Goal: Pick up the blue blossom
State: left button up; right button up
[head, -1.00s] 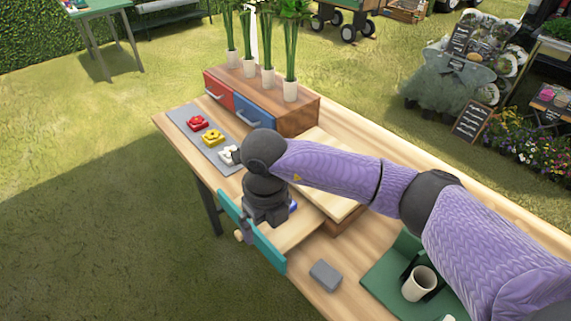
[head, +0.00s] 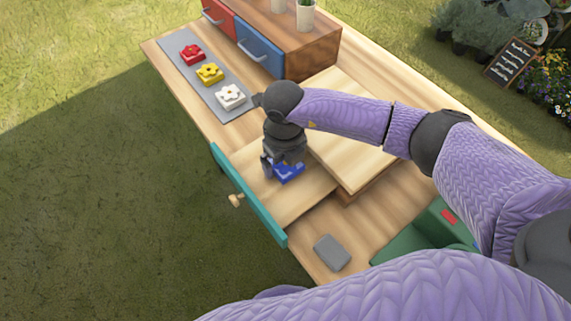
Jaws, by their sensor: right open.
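The blue blossom (head: 290,173) lies in the open drawer with the teal front (head: 250,196). My right gripper (head: 283,168) points down over the blossom and hides part of it. Its jaws are open around or just above the blossom; I cannot tell whether they touch it. My left gripper is not in view.
A grey mat (head: 217,109) at the back left holds a red blossom (head: 192,54), a yellow blossom (head: 210,73) and a white blossom (head: 231,95). A wooden cabinet with red and blue drawers (head: 261,56) stands behind. A grey block (head: 332,252) lies in front.

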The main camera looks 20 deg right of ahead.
jog(key=shift+r, duration=0.1)
jog(key=c, duration=1)
